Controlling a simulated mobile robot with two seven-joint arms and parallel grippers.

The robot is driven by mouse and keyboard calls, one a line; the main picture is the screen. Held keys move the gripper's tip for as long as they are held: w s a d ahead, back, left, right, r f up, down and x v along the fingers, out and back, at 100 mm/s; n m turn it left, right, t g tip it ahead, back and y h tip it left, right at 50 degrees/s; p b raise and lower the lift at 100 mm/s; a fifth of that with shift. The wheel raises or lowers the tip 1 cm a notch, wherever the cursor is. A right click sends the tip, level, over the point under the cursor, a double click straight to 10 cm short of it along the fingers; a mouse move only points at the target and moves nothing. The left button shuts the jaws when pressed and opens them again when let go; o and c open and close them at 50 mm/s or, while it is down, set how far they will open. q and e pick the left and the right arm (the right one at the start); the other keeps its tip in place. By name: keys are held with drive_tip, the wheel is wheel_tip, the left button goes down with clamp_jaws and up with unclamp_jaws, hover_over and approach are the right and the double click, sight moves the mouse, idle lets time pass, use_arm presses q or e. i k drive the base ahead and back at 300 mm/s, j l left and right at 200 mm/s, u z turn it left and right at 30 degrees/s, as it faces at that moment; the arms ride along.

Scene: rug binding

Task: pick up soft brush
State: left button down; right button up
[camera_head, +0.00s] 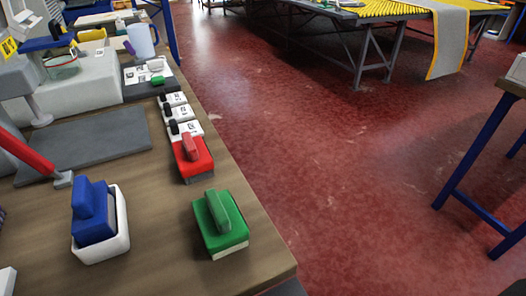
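Three block-shaped brushes with raised handles are on the wooden workbench (165,262). A blue brush (93,212) sits in a white open tray (103,248) at the front left. A red brush (192,160) is by the bench's right edge. A green brush (220,222) with a pale underside is nearest the front right corner. I cannot tell from their looks which one is the soft brush. Neither of my grippers is in view.
A grey mat (85,138) lies left of the red brush, with a red-handled tool (30,152) near it. White cards with black knobs (178,112) line the right edge. Red floor (330,170) is open to the right.

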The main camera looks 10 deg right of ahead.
sight(225, 230)
drive_tip(key=k+u, duration=0.5)
drive_tip(key=k, duration=0.35)
